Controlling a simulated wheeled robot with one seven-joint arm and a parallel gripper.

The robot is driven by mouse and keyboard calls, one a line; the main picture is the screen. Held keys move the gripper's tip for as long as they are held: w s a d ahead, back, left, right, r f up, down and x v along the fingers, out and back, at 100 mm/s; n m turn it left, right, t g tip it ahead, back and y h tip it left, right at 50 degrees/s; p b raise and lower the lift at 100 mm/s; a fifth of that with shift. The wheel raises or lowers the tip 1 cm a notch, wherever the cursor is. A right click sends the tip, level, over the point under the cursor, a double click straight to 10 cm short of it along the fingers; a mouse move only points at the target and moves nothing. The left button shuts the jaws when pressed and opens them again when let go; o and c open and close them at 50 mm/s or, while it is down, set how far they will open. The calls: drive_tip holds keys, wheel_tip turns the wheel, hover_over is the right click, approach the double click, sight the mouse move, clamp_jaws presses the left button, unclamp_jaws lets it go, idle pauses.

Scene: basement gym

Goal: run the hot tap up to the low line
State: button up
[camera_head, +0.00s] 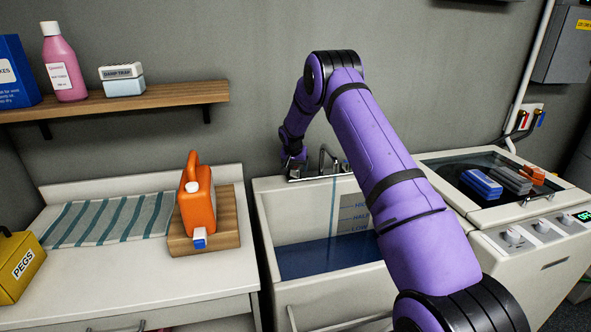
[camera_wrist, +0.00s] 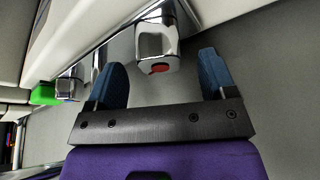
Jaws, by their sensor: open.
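The sink tub (camera_head: 262,190) stands in the middle of the head view with blue water (camera_head: 325,258) in its bottom. Its back wall carries a level scale (camera_head: 356,212) with a LOW mark at the bottom; the water surface lies close to that mark, slightly below it as far as I can tell. A chrome tap spout (camera_head: 325,160) rises at the back rim; a thin pale vertical streak below it may be running water. My gripper (camera_head: 292,165) is at the tap's left side. In the wrist view my gripper (camera_wrist: 160,58) is open, its blue fingers either side of a chrome handle with a red mark (camera_wrist: 158,68).
An orange jug (camera_head: 197,205) stands on a wooden board (camera_head: 228,222) left of the sink. A yellow PEGS box (camera_head: 22,265) and striped cloth (camera_head: 110,218) share that counter. A shelf (camera_head: 150,97) hangs above. A washer (camera_head: 520,240) with brushes on top stands right.

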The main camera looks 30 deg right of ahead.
drive_tip(key=shift+x, duration=0.95)
drive_tip(key=c, duration=0.9)
drive_tip(key=shift+n, duration=0.4)
drive_tip(key=n+y, duration=0.1)
drive_tip(key=n, duration=0.2)
drive_tip(key=n+t+y, duration=0.1)
drive_tip(key=n, duration=0.1)
drive_tip(key=shift+d+n, duration=0.1)
drive_tip(key=shift+n, duration=0.3)
drive_tip(key=n+y, duration=0.2)
drive_tip(key=n, duration=0.2)
drive_tip(key=shift+n+g+y, duration=0.3)
drive_tip(key=shift+n+y, duration=0.1)
drive_tip(key=shift+n, duration=1.2)
